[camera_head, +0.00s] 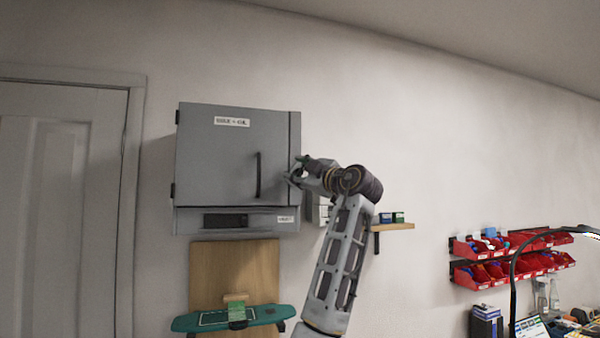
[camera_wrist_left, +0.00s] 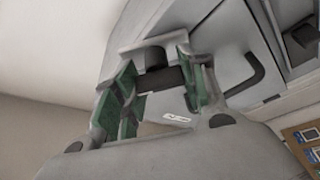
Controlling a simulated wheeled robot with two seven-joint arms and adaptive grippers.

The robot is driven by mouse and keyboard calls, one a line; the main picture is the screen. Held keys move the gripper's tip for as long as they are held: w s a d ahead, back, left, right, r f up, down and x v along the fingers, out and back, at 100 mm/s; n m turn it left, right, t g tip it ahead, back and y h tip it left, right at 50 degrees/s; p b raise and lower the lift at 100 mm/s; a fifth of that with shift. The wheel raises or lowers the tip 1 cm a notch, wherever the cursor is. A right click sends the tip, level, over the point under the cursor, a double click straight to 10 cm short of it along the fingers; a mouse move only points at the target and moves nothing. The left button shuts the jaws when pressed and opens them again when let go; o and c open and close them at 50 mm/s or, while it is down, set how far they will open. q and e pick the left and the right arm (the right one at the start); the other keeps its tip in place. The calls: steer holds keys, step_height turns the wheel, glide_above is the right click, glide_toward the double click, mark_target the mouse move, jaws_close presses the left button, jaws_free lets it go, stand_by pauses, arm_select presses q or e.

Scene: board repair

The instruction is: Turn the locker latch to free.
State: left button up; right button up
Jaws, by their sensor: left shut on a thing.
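The grey locker (camera_head: 215,165) hangs on the wall with its door closed. A dark vertical handle (camera_head: 258,175) is on the door, and it also shows in the left wrist view (camera_wrist_left: 250,82). My left gripper (camera_head: 297,173) is at the locker's right edge, right of the handle. In the left wrist view, the dark locker latch (camera_wrist_left: 160,79) lies between the green finger pads of my left gripper (camera_wrist_left: 161,88), which is shut on it. In the head view the gripper covers the latch, so its angle there is hidden. My right gripper is not in view.
A small wooden shelf (camera_head: 392,227) with small boxes is right of my arm. A wooden board (camera_head: 212,265) and a teal skateboard-shaped deck (camera_head: 190,322) are below the locker. Red bins (camera_head: 470,250) hang on the far right wall. A door (camera_head: 60,200) is at left.

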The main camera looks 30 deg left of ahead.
arm_select(q)
steer(key=n+g+p, duration=0.1)
steer(key=n, duration=0.2)
steer(key=shift+n+h, duration=0.3)
steer(key=shift+f+n+g+h+p, duration=0.15)
steer(key=shift+n+g+h+p, duration=0.45)
steer(key=shift+n+p, duration=0.85)
steer(key=shift+n+b, duration=0.35)
steer(key=shift+n, duration=0.2)
steer(key=o, duration=1)
steer(key=shift+s, duration=0.1)
steer(key=shift+o, duration=0.2)
steer(key=v, duration=1.2)
